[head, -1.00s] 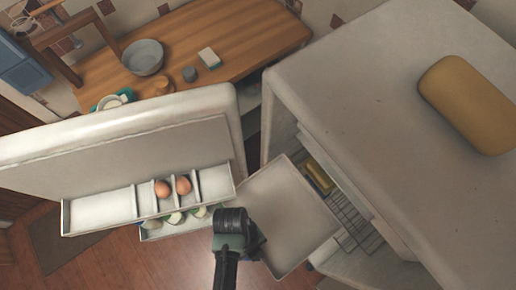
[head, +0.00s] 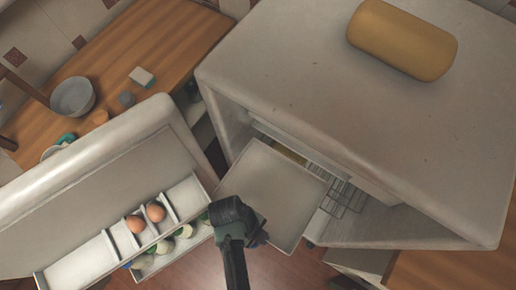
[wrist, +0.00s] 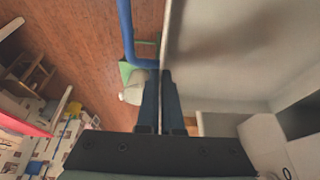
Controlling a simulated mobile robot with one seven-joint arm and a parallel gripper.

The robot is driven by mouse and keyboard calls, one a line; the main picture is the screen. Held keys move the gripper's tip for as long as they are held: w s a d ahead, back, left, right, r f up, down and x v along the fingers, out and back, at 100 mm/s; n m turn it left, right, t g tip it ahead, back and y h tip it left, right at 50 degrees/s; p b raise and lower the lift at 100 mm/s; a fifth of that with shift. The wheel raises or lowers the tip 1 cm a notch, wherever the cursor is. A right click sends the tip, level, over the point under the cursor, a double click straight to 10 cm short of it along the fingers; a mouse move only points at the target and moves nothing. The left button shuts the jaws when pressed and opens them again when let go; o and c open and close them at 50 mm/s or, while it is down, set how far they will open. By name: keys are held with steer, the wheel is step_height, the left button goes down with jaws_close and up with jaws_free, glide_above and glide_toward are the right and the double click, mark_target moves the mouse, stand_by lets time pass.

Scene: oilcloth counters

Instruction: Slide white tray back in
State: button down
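The white tray (head: 268,190) is a flat shallow tray sticking out of the open white fridge (head: 225,105). Its far end is inside, above a wire rack. My gripper (head: 256,230) is at the tray's outer left edge in the head view. In the wrist view my gripper's two blue fingers (wrist: 161,85) lie close on either side of the thin tray wall (wrist: 167,40), shut on it. The exact contact is small and partly hidden by the fingers.
The open fridge door (head: 110,180) stands left of the tray, its shelf (head: 85,265) holding two eggs. A yellow rounded box (head: 402,38) lies on the fridge top. A wooden counter (head: 165,50) with a grey bowl (head: 72,97) is behind. A wire rack (head: 345,198) is beside the tray.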

mark_target(306, 177)
steer(key=shift+w+d+f+b, duration=0.25)
steer(key=shift+w+d+b, duration=0.15)
steer(key=shift+w, duration=0.25)
steer(key=shift+w+d+f+b, duration=0.25)
steer(key=shift+w+d, duration=0.15)
steer(key=shift+w, duration=0.2)
steer(key=shift+w+d+b, duration=0.55)
steer(key=shift+w+d, duration=0.4)
steer(key=shift+w, duration=0.4)
steer(key=shift+w+d+b, duration=0.55)
steer(key=shift+w+d, duration=0.35)
steer(key=shift+w, duration=0.5)
steer(key=shift+w+d+b, duration=0.55)
steer(key=shift+w+d, duration=0.4)
steer(key=shift+w, duration=0.4)
steer(key=shift+w+d+b, duration=0.9)
steer(key=shift+w, duration=0.45)
steer(key=shift+w+d+b, duration=0.9)
steer(key=shift+w+b, duration=0.05)
steer(key=shift+w, duration=0.35)
steer(key=shift+w+d+b, duration=0.9)
steer(key=shift+w, duration=0.45)
steer(key=shift+r, duration=0.1)
steer(key=c, duration=1)
jaws_free()
